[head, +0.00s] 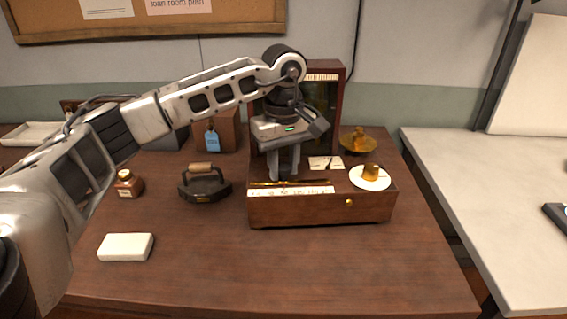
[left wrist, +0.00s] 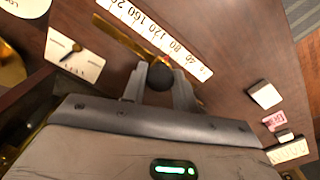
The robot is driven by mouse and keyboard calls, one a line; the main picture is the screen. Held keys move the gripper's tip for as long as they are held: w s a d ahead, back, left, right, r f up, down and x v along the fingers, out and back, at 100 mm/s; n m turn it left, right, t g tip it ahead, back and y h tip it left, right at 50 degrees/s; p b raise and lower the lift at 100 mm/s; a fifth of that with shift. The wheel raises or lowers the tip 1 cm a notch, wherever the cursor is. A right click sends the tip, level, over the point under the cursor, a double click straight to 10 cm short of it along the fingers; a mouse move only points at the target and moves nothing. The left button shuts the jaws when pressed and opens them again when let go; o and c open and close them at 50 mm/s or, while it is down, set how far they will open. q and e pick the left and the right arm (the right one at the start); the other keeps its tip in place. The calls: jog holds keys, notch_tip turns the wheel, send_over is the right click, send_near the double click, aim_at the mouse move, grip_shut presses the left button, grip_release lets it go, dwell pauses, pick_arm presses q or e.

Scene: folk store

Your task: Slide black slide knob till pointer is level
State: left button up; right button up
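The wooden scale box (head: 290,211) stands on the table with a white numbered strip (head: 290,191) along its front and a brass rail beside the strip. My left gripper (head: 283,176) reaches down to the rail from above. In the left wrist view its two fingers sit on either side of the round black slide knob (left wrist: 160,77), with little or no gap. The head view hides the knob behind the fingers. A pale card (left wrist: 75,54) with a dark pointer (left wrist: 70,54) lies beside the rail; the pointer looks slanted there. My right gripper is not in view.
A white dish with a brass weight (head: 370,177) sits on the box's right end, a brass pan (head: 358,142) behind it. A black iron (head: 205,185), an ink bottle (head: 128,184) and a white block (head: 126,247) stand left. The table front is clear.

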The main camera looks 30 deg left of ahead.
pick_arm(q)
jog(key=shift+d, duration=0.1)
dwell(0.3)
jog(key=shift+w+d, duration=0.85)
jog(key=shift+d, duration=0.2)
jog(key=o, duration=0.8)
